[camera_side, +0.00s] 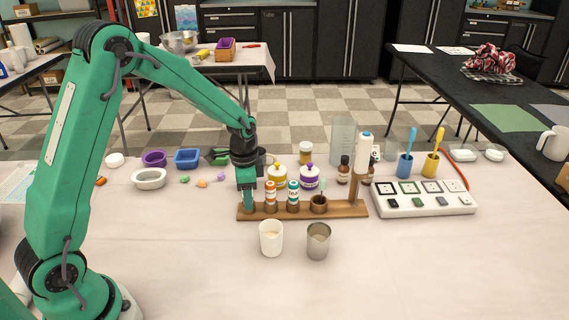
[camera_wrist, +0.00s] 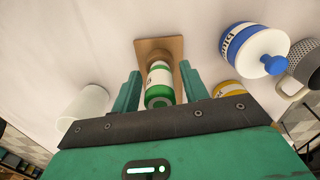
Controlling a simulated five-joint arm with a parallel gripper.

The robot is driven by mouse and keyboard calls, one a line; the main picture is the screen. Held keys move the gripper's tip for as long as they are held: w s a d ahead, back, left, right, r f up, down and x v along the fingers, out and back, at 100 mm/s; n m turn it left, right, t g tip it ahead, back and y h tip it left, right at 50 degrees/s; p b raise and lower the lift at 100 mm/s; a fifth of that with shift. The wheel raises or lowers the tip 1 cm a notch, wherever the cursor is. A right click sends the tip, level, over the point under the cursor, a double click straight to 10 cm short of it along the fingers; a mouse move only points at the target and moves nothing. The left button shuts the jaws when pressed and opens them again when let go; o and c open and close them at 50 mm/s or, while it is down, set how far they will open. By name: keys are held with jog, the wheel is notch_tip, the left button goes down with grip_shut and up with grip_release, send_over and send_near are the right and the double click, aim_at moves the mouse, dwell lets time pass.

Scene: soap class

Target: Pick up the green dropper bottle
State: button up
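The green dropper bottle (camera_wrist: 159,82) has a green and white label and a green end facing the wrist camera. It stands on a wooden rack (camera_wrist: 143,48), between the two fingers of my gripper (camera_wrist: 161,88). The fingers are spread, one on each side, with narrow gaps visible beside the bottle. In the side view my gripper (camera_side: 247,197) is low over the left end of the wooden rack (camera_side: 342,211). I cannot make out the bottle there behind the fingers. An orange-labelled bottle (camera_side: 271,194) and a teal-labelled bottle (camera_side: 293,196) stand to the right in the rack.
A white cup (camera_side: 271,238) and a grey metal cup (camera_side: 318,241) stand in front of the rack. Yellow-topped (camera_side: 278,176) and purple-topped (camera_side: 309,178) jars stand close behind it. A white tray with squares (camera_side: 424,204) lies to the right. The front left table is clear.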

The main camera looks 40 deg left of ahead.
jog(key=c, duration=0.4)
jog(key=shift+r, duration=0.85)
notch_tip(320, 180, up, 2)
jog(key=shift+r, duration=0.25)
jog(key=s+d+r, duration=0.1)
jog(key=d+r, duration=0.1)
jog(key=d, duration=0.1)
jog(key=s+d+r, duration=0.2)
jog(key=d, duration=0.2)
jog(key=s+d+r, duration=0.2)
jog(key=d, duration=0.1)
jog(key=shift+d+r, duration=0.25)
jog(key=shift+r, duration=0.15)
jog(key=shift+r, duration=0.1)
jog(key=shift+r, duration=1.9)
